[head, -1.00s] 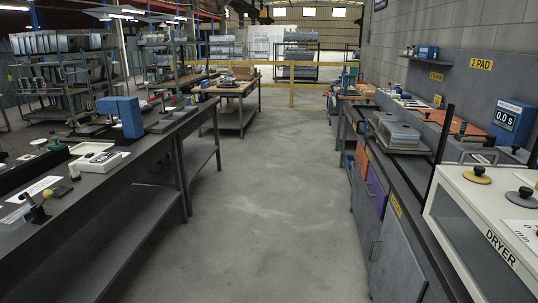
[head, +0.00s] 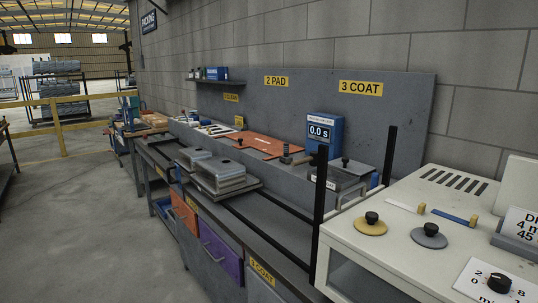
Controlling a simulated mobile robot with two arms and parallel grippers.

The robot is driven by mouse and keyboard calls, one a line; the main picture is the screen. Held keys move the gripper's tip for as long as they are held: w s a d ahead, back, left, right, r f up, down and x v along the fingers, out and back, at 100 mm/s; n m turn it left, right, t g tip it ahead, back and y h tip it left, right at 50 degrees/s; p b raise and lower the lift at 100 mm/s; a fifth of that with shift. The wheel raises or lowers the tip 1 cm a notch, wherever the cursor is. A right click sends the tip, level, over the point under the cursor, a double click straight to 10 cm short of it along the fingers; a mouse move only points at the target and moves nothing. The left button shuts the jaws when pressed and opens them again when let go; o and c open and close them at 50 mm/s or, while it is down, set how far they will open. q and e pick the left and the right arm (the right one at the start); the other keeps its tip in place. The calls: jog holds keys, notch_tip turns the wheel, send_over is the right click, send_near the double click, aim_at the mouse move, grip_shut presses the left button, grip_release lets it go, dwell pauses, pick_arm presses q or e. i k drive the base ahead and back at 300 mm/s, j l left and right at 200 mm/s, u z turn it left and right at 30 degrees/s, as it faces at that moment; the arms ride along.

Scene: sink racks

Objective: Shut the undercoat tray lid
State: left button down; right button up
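Under the "3 COAT" sign (head: 361,88), a grey tray-like unit (head: 350,181) stands on the wall-side bench. A small label and a dark knob show on it. I cannot read the label or tell for sure that this is the undercoat tray, nor whether its lid is open or shut. Dark handled parts (head: 297,158) lie just left of it. Neither my left nor my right gripper is in view.
A white dryer (head: 400,220) with a yellow disc (head: 370,226) and a grey disc (head: 429,238) fills the right foreground. Dark upright posts (head: 320,215) stand beside it. A blue timer (head: 322,130) reads 0.0 s. Stacked metal trays (head: 217,176) sit left. The floor at left is clear.

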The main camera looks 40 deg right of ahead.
aim_at(351, 161)
jog(key=i+z, duration=0.2)
jog(key=i, duration=0.35)
jog(key=i+z, duration=0.15)
jog(key=i, duration=0.4)
jog(key=i+j+z, duration=0.2)
jog(key=i, duration=0.35)
jog(key=i+j+z, duration=0.2)
jog(key=i, duration=0.35)
jog(key=i+z, duration=0.15)
jog(key=z, duration=0.3)
jog(key=i+z, duration=0.15)
jog(key=z, duration=0.25)
jog(key=i+j+z, duration=0.1)
jog(key=z, duration=0.35)
jog(key=i+j+z, duration=0.15)
jog(key=z, duration=0.3)
jog(key=i+j+z, duration=0.1)
jog(key=z, duration=0.35)
